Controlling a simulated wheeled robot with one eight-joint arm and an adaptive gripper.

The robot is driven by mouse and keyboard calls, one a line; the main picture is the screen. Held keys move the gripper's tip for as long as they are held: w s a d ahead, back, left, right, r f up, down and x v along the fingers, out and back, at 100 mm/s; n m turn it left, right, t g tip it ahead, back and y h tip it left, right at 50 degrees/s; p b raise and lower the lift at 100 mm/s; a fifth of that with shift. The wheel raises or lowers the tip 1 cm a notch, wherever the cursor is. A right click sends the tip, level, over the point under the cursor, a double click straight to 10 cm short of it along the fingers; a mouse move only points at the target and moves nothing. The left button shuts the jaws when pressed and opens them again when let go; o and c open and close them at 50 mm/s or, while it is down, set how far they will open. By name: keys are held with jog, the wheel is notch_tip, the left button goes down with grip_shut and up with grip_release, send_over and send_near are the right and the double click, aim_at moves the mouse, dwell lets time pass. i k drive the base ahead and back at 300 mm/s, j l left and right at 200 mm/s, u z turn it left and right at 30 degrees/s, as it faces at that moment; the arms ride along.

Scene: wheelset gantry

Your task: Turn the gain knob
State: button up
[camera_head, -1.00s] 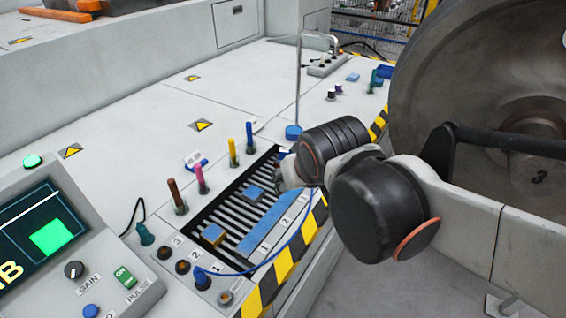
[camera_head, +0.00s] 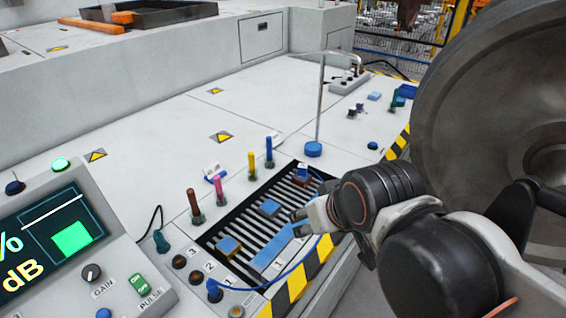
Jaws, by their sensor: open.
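The gain knob (camera_head: 91,272) is a small black dial with a white mark on the sloped grey control panel (camera_head: 130,247) at the lower left, above the printed word GAIN. My gripper (camera_head: 296,224) is at the end of my black and grey arm, over the slotted grate near the middle. It is open, appears empty, and is well to the right of the knob, apart from it. Its fingers are small in this view and partly hidden by the wrist.
The panel also bears a screen (camera_head: 48,242), a green PULSE switch (camera_head: 138,283) and a green button (camera_head: 61,164). Several coloured pegs (camera_head: 219,190) stand between panel and grate (camera_head: 284,207). A large metal wheel (camera_head: 450,110) fills the right. The bench behind the pegs is mostly clear.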

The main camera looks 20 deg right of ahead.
aim_at(91, 272)
jog(key=u, duration=1.8)
